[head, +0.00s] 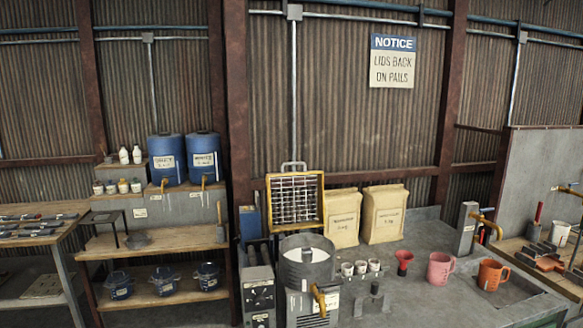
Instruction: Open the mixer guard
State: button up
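The mixer (306,268) stands at the bottom centre in the head view, with a round grey metal bowl and a yellow tap-like lever (318,297) at its front. The mixer guard, a yellow-framed wire grid (295,198), stands upright behind the bowl. A pale handle (293,165) is on its top edge. The bowl's round mouth is uncovered, with a grey part inside it. The guard's lower edge is close to the bowl's back rim, and the hinge is too small to make out. My gripper is not in view.
A grey control box (259,292) stands left of the mixer. Two paper sacks (383,214) stand behind it to the right. Small cups, a red funnel (403,260), a pink jug (440,268) and an orange jug (491,275) are on the grey bench (420,300). Shelves with blue drums (166,160) are left.

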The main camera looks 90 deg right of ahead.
aim_at(322, 221)
jog(key=i+l+z, duration=0.3)
jog(key=z, duration=0.15)
jog(key=i+l+z, duration=0.15)
jog(key=i+z, duration=0.6)
jog(key=z, duration=0.15)
jog(key=i+z, duration=0.5)
jog(key=i+j+z, duration=0.25)
jog(key=z, duration=0.2)
